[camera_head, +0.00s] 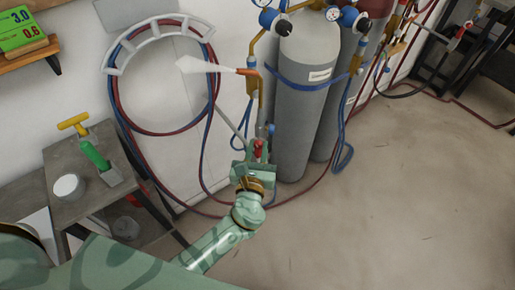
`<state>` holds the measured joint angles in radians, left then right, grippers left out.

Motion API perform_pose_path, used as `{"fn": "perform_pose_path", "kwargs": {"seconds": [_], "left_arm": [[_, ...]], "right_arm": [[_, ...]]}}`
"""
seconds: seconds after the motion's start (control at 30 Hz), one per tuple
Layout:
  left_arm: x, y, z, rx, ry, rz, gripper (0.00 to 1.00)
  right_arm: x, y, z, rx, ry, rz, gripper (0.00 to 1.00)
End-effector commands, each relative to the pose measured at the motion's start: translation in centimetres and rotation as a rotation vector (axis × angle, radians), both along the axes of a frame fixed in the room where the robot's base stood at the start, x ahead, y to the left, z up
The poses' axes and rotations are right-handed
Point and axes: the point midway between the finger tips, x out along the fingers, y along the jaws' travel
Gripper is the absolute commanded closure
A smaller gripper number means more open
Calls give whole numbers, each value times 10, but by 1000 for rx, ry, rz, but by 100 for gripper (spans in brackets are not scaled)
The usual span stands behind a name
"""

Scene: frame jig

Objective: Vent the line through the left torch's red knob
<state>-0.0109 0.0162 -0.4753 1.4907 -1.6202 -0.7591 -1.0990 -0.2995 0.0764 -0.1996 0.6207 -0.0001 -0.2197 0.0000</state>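The left torch (252,82) hangs upright beside the grey gas cylinders, with a yellow body and a copper-coloured tip bent to the left. A pale white cone (203,66) extends left from the tip; I cannot tell whether it is flame or gas. A red knob (259,148) shows low on the torch line, with a blue part just right of it. My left gripper (256,162) is right at the red knob, its fingers partly hiding it. I cannot tell whether they close on it. My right gripper is not in view.
Grey cylinders (297,105) stand close right of the gripper. Red and blue hoses hang on a white wall rack (158,26) and trail across the floor. A grey bench (80,205) with a green-handled tool (95,155) stands left. The floor at right is clear.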

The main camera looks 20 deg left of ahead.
Motion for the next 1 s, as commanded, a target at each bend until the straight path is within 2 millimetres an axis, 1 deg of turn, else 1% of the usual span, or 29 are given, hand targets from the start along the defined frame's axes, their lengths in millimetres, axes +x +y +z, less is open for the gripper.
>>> {"fn": "perform_pose_path", "kwargs": {"seconds": [0.07, 0.2, 0.4, 0.43, 0.5, 0.73, 0.83, 0.93, 1.0], "left_arm": [[0, 0, -1, -10, -2, 0, 99], [0, 0, -2, -123, -16, 0, 99], [0, 0, 0, -125, -18, 0, 99], [0, 0, 0, -124, -17, 0, 71], [0, 0, 0, -124, -17, 0, 55], [0, 0, 0, -123, -16, 0, 55], [-3, -1, 0, -123, -16, -1, 55], [-15, -3, -1, -122, -14, -2, 55], [-29, -4, 0, -121, -14, -1, 55]], "right_arm": [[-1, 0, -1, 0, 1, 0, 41], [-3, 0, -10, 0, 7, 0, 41], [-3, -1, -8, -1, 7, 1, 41], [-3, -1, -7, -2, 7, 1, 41], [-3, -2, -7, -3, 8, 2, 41], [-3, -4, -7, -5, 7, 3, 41], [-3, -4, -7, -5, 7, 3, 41], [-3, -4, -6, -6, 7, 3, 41], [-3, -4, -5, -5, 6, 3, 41]]}}
